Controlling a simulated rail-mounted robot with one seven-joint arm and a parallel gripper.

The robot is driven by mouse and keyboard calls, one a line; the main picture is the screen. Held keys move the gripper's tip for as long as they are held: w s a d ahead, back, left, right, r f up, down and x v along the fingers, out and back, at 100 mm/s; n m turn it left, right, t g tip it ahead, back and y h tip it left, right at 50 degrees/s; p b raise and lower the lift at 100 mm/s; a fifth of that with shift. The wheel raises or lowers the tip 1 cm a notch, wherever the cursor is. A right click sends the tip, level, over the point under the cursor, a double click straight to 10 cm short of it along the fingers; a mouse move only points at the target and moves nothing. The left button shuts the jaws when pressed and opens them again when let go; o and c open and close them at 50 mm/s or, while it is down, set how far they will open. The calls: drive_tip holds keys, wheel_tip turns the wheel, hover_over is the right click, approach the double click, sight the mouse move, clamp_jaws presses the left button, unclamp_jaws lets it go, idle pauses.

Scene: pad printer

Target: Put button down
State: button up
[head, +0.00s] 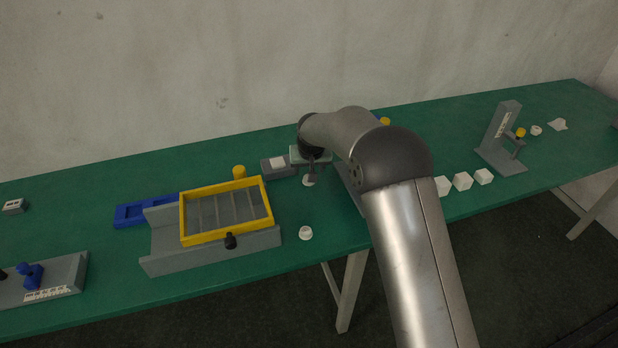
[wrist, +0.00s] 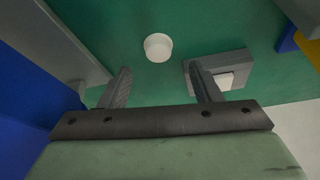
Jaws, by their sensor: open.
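A small white round button (head: 308,182) rests on the green table just below my gripper (head: 311,173) in the head view. In the wrist view the button (wrist: 158,48) lies on the green surface, beyond and roughly between the fingertips, with no finger touching it. My gripper (wrist: 166,82) is open, with nothing between its two fingers. A grey block with a white square top (wrist: 225,80) sits beside the right finger, which partly covers it. The same grey block (head: 268,169) stands left of my gripper in the head view.
A yellow-framed grey fixture (head: 225,238) stands to the left, with a blue tray (head: 130,215) behind it. Another white round piece (head: 306,233) lies near the front edge.

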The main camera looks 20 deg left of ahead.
drive_tip(key=shift+p+x, duration=0.9)
drive_tip(key=shift+x, duration=1.85)
drive_tip(key=shift+s+d, duration=0.1)
drive_tip(key=shift+d, duration=0.1)
drive_tip(key=c, duration=1.1)
drive_tip(key=shift+f, duration=0.1)
drive_tip(key=shift+c, duration=0.2)
